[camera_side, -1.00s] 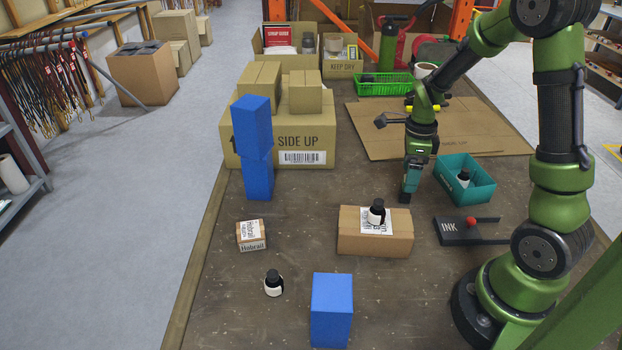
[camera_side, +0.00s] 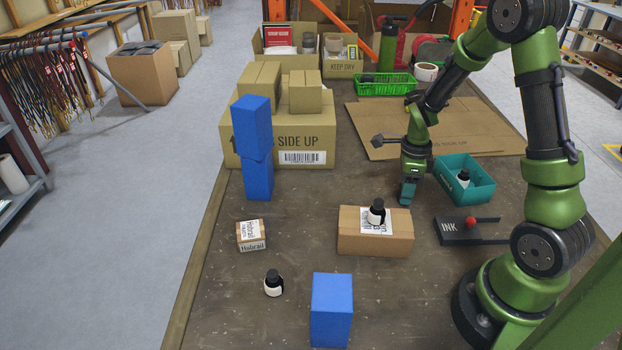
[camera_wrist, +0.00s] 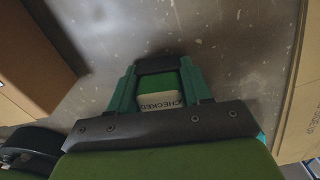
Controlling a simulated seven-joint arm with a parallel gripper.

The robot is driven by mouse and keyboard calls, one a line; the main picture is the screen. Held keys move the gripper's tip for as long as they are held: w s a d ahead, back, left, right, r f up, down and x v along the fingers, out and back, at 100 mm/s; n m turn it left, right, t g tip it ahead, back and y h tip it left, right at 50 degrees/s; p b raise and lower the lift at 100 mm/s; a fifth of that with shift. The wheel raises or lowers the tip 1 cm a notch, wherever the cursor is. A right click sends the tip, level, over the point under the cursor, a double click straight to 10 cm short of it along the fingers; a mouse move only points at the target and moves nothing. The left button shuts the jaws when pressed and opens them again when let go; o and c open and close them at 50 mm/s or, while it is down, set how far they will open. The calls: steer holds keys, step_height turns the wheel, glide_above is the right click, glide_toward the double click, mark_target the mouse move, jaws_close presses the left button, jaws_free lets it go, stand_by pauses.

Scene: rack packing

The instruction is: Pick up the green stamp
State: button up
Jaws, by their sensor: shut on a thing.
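The green stamp (camera_wrist: 158,84) shows in the wrist view, with a white label reading "CHECKED" and a dark end. It sits between the two teal fingers of my gripper (camera_wrist: 160,88), which is shut on it. In the side view my gripper (camera_side: 407,192) points down at the table behind the cardboard box with the ink bottle. The stamp is mostly hidden by the fingers there. I cannot tell whether it touches the table.
A teal bin (camera_side: 478,187) holding a bottle stands just right of my gripper. The cardboard box (camera_side: 375,242) with a black-capped bottle (camera_side: 376,212) is in front. Stacked blue blocks (camera_side: 257,180) stand at left, with clear table between.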

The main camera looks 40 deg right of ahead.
steer(key=shift+f, duration=0.1)
steer(key=shift+c, duration=0.6)
